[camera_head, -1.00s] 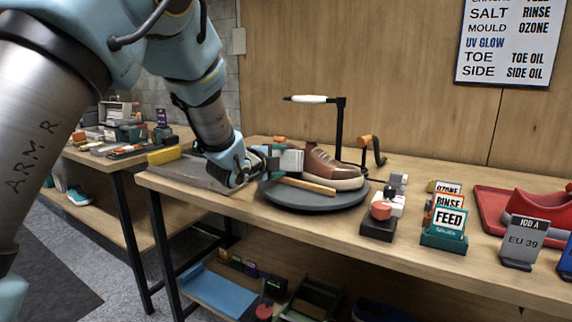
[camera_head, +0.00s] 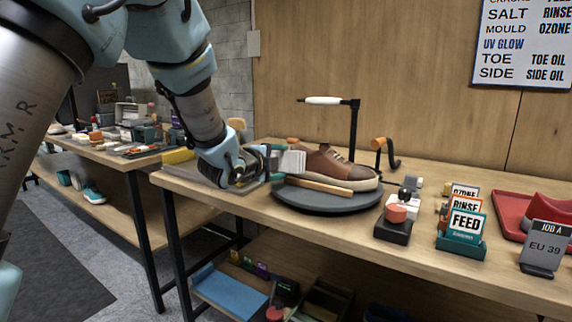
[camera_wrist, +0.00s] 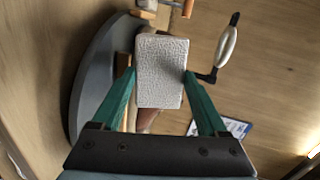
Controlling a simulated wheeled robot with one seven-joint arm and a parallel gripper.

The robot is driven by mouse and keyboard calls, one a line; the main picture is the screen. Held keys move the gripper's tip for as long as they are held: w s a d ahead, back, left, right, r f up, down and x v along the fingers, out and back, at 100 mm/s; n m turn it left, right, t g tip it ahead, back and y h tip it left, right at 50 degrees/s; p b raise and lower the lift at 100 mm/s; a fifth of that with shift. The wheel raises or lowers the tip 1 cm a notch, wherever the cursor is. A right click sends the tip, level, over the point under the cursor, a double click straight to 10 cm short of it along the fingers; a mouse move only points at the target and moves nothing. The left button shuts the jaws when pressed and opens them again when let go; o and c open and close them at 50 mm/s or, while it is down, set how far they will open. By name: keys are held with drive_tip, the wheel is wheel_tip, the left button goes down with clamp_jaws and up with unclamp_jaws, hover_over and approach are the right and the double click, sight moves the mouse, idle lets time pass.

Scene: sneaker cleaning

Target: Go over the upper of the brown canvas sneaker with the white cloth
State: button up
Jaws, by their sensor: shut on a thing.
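The brown sneaker (camera_head: 335,167) with a pale sole rests on a round dark turntable (camera_head: 322,203), toe toward the right. My gripper (camera_head: 272,162) is at the sneaker's left end and is shut on the white cloth (camera_head: 293,162). In the wrist view the cloth (camera_wrist: 162,72) is a pale textured block between the two green fingers of my gripper (camera_wrist: 158,85). I cannot tell whether the cloth touches the upper.
A wooden bar (camera_head: 318,186) lies in front of the sneaker. A black post (camera_head: 353,130) with a white handle stands behind it. A red-topped block (camera_head: 395,216), label cards (camera_head: 464,221) and a red tray (camera_head: 493,203) are to the right. The front-middle table edge is clear.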

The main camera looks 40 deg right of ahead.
drive_tip(key=shift+s+a+r, duration=0.15)
drive_tip(key=shift+a+r, duration=0.05)
drive_tip(key=shift+a, duration=0.5)
drive_tip(key=shift+a, duration=0.1)
drive_tip(key=shift+v, duration=1.4)
